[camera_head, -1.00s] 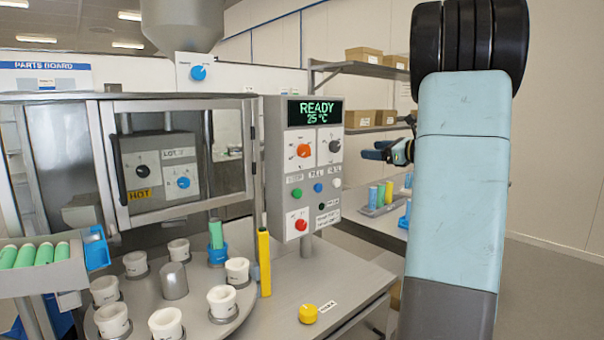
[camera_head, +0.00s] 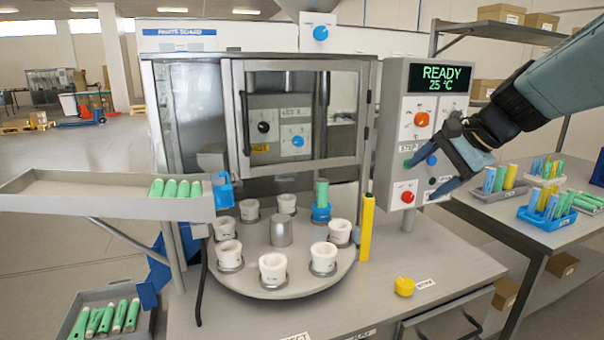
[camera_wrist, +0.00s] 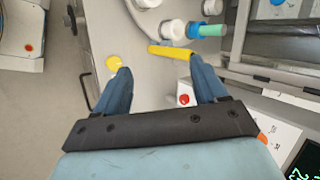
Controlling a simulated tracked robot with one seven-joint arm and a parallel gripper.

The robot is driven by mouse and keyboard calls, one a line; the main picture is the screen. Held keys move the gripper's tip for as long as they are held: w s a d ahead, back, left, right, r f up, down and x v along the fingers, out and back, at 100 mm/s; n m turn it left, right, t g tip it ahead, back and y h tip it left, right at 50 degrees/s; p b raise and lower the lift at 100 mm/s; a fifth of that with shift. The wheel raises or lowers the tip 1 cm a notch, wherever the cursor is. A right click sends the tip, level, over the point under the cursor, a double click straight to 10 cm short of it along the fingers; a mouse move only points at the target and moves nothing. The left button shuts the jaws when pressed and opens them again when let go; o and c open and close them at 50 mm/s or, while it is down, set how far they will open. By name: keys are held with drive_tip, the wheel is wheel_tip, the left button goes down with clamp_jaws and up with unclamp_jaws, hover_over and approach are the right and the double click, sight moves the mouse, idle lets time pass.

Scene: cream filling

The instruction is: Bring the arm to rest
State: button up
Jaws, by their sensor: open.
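My gripper (camera_head: 447,175) is in front of the right part of the control panel (camera_head: 395,140) in the head view. Its blue fingers are apart, with nothing between them. The wrist view also shows the two fingers (camera_wrist: 158,88) spread and empty, above the bench top. My light blue arm comes in from the right edge of the head view. The panel display reads READY and 25 °C. The gripper hides some of the panel's lower right; I cannot tell whether it touches the panel.
A round table (camera_head: 300,278) carries several white cups and a green tube (camera_head: 321,192) in a blue holder. A yellow post (camera_head: 366,228) and yellow knob (camera_head: 404,286) stand near the panel. Trays of tubes (camera_head: 528,216) lie on the right-hand table. A feed tray (camera_head: 90,205) is at left.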

drive_tip(key=s+f+n+h, duration=0.2)
drive_tip(key=s+n, duration=0.3)
drive_tip(key=s, duration=0.1)
drive_tip(key=s+a+f+n+h, duration=0.1)
drive_tip(key=s+f+n+h, duration=0.2)
drive_tip(key=s+n, duration=0.3)
drive_tip(key=shift+s+a+h, duration=0.25)
drive_tip(key=shift+s+h, duration=0.05)
drive_tip(key=shift+s, duration=0.35)
drive_tip(key=shift+c, duration=0.4)
idle(0.3)
